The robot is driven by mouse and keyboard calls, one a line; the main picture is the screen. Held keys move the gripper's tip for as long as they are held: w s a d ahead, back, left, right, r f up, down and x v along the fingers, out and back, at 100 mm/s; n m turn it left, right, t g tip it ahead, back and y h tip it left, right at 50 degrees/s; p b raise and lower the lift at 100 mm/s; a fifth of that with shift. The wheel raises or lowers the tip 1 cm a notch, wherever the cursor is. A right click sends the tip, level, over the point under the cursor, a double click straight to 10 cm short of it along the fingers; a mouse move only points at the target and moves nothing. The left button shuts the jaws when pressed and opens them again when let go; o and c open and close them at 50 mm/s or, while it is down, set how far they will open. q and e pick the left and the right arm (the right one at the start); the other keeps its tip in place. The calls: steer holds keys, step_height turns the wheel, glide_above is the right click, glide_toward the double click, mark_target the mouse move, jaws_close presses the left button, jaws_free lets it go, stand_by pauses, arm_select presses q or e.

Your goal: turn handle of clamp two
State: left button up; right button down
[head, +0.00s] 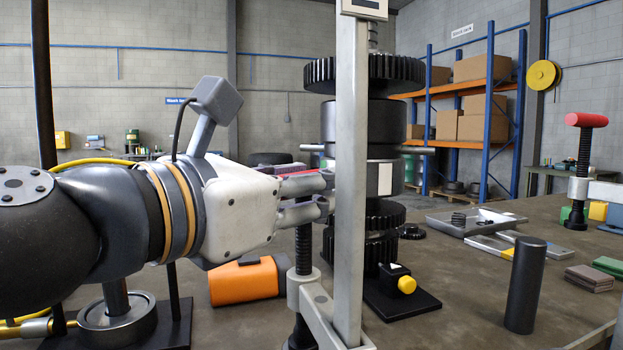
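My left gripper (324,196) reaches in from the left, its fingers pointing right at a red clamp handle (302,184). The fingers overlap the handle and hide part of it. I cannot tell whether they press on it. Below it, the clamp's dark threaded screw (303,250) runs down to a grey clamp arm (322,305). A second clamp with a red handle (586,119) on an upright screw stands at the far right, with no gripper near. No number shows on either clamp. My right gripper is not in view.
A grey upright post (350,230) stands before the gear stack (375,120), close to my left fingertips. An orange cylinder (245,281) lies under my wrist. A dark cylinder (525,285) stands at right. A parts tray (473,221) lies behind it. The table between is partly clear.

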arm_select(q)
jaws_close()
steer(key=shift+g+h, duration=0.3)
steer(key=shift+h, duration=0.1)
steer(key=shift+a+f+m+g+h, duration=0.1)
steer(key=shift+m+g+h, duration=0.9)
steer(key=shift+m, duration=0.1)
steer(key=m+g+h, duration=0.2)
steer(key=g, duration=0.1)
steer(key=shift+m+g+b, duration=0.35)
steer(key=shift+m+g, duration=0.05)
steer(key=m+g+h, duration=0.1)
steer(key=g, duration=0.1)
steer(key=m+g+h, duration=0.1)
steer(key=m+g, duration=0.1)
steer(key=g, duration=0.1)
steer(key=shift+s+m, duration=0.15)
steer(key=shift+m, duration=0.15)
steer(key=shift+s+m+g, duration=0.1)
steer(key=shift+m+g, duration=0.8)
steer(key=shift+g, duration=0.6)
steer(key=shift+m+g, duration=0.9)
steer(key=shift+g, duration=0.9)
